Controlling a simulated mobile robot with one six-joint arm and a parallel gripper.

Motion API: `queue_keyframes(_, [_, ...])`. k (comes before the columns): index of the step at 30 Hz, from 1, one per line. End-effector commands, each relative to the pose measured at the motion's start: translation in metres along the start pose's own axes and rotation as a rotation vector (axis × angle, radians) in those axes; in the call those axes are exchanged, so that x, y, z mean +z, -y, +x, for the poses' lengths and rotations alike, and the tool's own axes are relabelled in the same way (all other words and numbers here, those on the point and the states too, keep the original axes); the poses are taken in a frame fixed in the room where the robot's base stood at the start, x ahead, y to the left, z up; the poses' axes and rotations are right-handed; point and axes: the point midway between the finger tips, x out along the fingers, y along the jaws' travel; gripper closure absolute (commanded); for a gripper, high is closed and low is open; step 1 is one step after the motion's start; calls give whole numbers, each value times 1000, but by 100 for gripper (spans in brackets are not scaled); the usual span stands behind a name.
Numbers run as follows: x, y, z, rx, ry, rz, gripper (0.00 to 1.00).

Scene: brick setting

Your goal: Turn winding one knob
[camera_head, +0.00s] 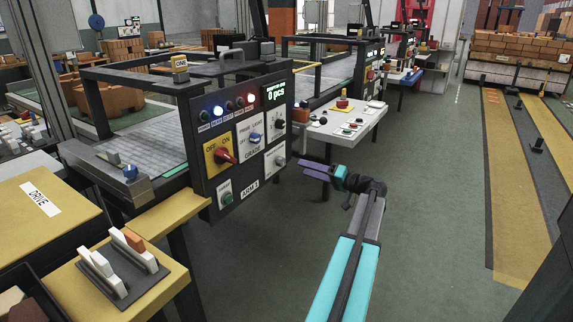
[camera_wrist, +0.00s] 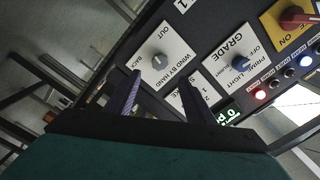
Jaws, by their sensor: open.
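The winding knob (camera_wrist: 158,62) is a small round grey knob on a white plate lettered "WIND BY HAND", "OUT" and "BACK". The plate appears rotated in the wrist view. In the head view the knob (camera_head: 280,161) is at the lower right of the black panel (camera_head: 243,175). My gripper (camera_wrist: 161,80) is open and empty. Its two fingers point at the panel, with the knob showing beyond and between the tips. In the head view my gripper (camera_head: 305,168) is just right of the knob, apparently with a small gap.
Beside the winding plate are a blue grade knob (camera_head: 256,137), a red on/off switch (camera_head: 225,156) on yellow and a dark-pointer dial (camera_head: 279,123). A green button (camera_head: 227,198) is at the lower left. A white control desk (camera_head: 340,123) stands behind.

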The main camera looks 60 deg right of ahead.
Motion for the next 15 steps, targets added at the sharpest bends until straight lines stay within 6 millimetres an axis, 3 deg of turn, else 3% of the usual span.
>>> queue_keyframes(15, [0,0,74,-1,0,0,51])
